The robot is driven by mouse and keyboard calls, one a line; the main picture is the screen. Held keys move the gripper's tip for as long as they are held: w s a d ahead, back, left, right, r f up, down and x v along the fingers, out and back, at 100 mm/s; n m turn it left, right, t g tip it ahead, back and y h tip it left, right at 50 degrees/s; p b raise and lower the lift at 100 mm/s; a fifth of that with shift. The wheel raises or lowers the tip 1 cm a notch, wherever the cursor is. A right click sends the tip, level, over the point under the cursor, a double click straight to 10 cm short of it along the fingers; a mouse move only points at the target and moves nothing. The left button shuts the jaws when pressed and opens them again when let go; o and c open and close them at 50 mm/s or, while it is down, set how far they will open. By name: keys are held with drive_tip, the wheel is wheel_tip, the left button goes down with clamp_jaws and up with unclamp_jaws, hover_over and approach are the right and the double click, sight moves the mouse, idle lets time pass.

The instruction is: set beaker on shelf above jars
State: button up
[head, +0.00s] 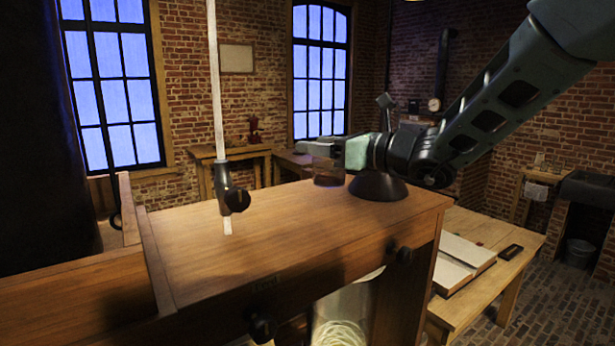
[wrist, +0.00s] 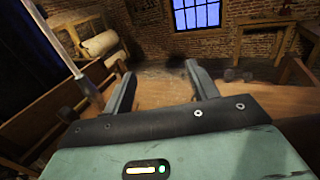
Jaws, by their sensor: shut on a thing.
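My gripper (head: 312,148) is at the far edge of the wooden shelf top (head: 300,225) in the head view, shut on a clear glass beaker (head: 328,173). The beaker looks upright, its lower part brownish, below and between the fingers. I cannot tell whether its base touches the shelf or hangs just above it. In the wrist view the two fingers (wrist: 160,72) stand apart, and the see-through beaker between them is barely visible. Below the shelf, a glass jar (head: 343,318) with pale coiled contents shows partly; other jars are hidden.
A pale upright rod with a black clamp (head: 234,200) stands over the shelf's left part. A raised wooden board (head: 150,245) bounds the left side. A black conical piece (head: 378,187) shows beside the beaker. The shelf's middle is clear.

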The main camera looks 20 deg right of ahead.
sight(321, 176)
drive_tip(key=shift+f+p, duration=0.85)
drive_tip(key=shift+f, duration=2.25)
drive_tip(key=shift+f, duration=0.1)
drive_tip(key=o, duration=1.1)
drive_tip(key=b+v, duration=0.5)
drive_tip(key=v, duration=0.7)
drive_tip(key=shift+d, duration=0.1)
